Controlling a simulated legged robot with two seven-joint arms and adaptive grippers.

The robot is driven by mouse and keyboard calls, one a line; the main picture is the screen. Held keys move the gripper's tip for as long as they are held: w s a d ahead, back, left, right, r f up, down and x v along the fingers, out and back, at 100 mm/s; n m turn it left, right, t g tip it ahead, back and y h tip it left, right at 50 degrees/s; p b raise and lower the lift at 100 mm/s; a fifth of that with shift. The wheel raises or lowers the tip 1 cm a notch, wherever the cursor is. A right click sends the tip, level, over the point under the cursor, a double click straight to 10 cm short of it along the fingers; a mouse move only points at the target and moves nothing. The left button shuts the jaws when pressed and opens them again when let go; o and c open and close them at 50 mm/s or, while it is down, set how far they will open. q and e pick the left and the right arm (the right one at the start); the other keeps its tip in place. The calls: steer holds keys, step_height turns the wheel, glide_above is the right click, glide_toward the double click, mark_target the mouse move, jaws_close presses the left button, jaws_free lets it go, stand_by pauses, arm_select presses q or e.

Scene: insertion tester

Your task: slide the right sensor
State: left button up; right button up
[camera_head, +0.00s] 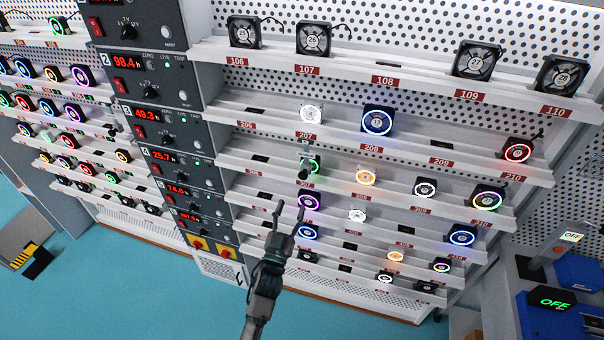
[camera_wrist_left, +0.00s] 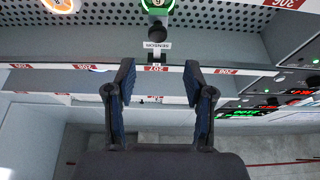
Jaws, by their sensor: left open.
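The right sensor (camera_head: 304,164) is a small grey device with a dark round end at the shelf edge, in front of a green-lit fan. In the wrist view its white tag reads SENSOR upside down (camera_wrist_left: 157,45), below the green-lit fan (camera_wrist_left: 158,5). My left gripper (camera_head: 288,210) is open and empty, below the sensor in the head view and apart from it. In the wrist view the open fingers (camera_wrist_left: 158,78) point towards the shelf edge, with the sensor tag just beyond the gap between them. My right gripper is not in view.
Lit and unlit fans stand on the shelves, including a blue-lit fan (camera_head: 377,121) and an orange-lit fan (camera_head: 366,177). A control column (camera_head: 150,90) with red displays stands left of these shelves. Another rack with a similar sensor (camera_head: 113,130) is at the far left.

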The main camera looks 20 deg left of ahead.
mark_target(302, 177)
arm_select(q)
steer(key=x, duration=0.3)
steer(key=p+x, duration=0.1)
steer(key=x, duration=0.6)
steer(key=shift+w+d+r, duration=0.15)
steer(key=shift+w+d, duration=0.15)
steer(key=shift+d, duration=0.05)
steer(key=shift+w+a+r, duration=0.15)
steer(key=shift+w, duration=0.3)
jaws_close()
